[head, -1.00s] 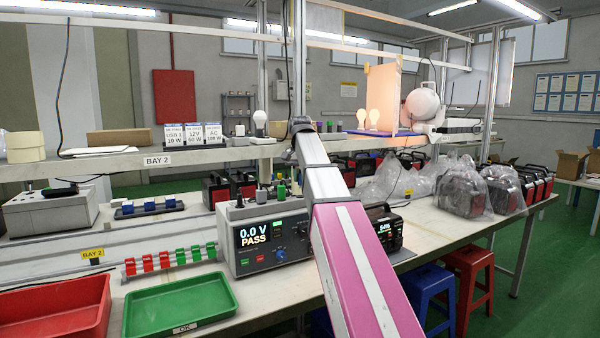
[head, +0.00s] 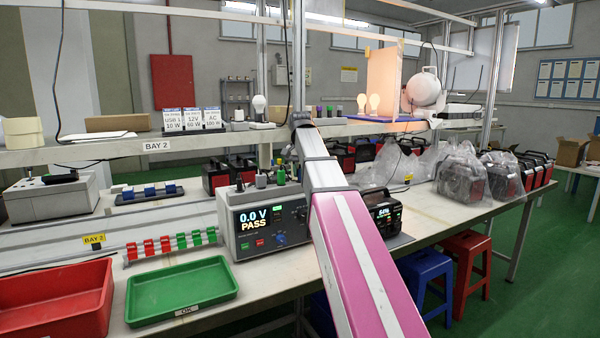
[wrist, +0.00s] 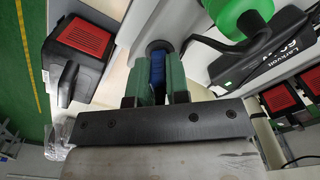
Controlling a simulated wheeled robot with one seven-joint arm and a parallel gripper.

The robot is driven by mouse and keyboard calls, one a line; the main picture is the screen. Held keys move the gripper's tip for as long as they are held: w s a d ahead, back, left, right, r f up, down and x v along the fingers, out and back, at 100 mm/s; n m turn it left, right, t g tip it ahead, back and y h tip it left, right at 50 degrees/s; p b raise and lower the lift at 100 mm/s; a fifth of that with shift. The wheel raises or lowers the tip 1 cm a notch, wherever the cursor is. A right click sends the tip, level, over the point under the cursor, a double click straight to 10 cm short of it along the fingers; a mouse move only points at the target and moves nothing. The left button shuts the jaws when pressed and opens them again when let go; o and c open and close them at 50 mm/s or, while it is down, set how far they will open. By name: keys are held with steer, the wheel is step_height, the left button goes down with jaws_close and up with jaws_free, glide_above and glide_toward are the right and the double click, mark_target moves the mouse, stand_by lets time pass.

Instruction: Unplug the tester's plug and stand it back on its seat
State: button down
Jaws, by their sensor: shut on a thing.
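The tester (head: 268,225) stands on the bench, its screen reading 0.0 V PASS. Several plugs stand on its top, among them a grey one (head: 261,181) and a green one (head: 281,176). In the wrist view my gripper (wrist: 156,72) has its green fingers closed on a blue ribbed plug (wrist: 157,66). A dark round part shows just beyond the blue plug; I cannot tell whether it is seated in something. A larger green plug-like body (wrist: 242,14) is at the upper right, apart from the fingers. In the head view my arm hides the gripper and the held plug.
A black power station (head: 384,214) stands right of the tester, partly behind my arm. A green tray (head: 180,292) and a red bin (head: 50,310) are at front left. Bagged units (head: 465,180) stand at the right. A shelf (head: 110,155) runs above the bench.

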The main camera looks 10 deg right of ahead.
stand_by(0.6)
steer(key=c, duration=1)
jaws_free()
